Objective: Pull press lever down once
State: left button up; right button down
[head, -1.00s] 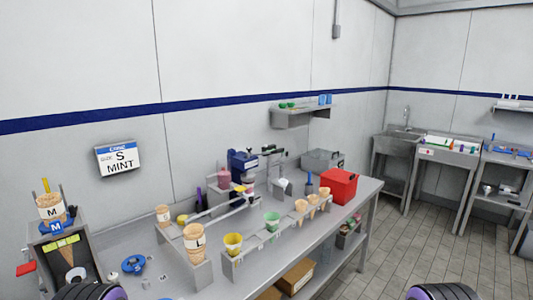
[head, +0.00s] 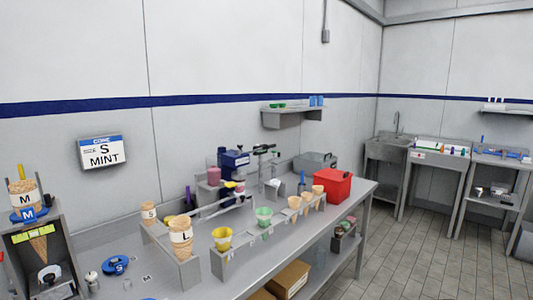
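I cannot tell for sure which part is the press lever. A dark horizontal handle (head: 264,149) sits on an upright stand at the back of the long table, right of a blue machine (head: 233,160). A grey stand (head: 40,245) at the far left holds a cone marked M (head: 22,195) on top, with a blue M disc (head: 28,214) and another cone (head: 38,247) below. A thin yellow stick (head: 21,172) rises behind the top cone. Neither gripper is in view.
The metal table (head: 215,270) carries a rack with yellow and green cups and several cones, an L cone (head: 181,238) and a red box (head: 325,186). A wall sign (head: 102,151) reads S MINT. A sink (head: 388,146) stands at the back right. The tiled floor (head: 400,255) is clear.

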aim_at(256, 150)
jog(key=z, duration=1.8)
jog(key=i, duration=4.3)
jog(key=u, duration=4.6)
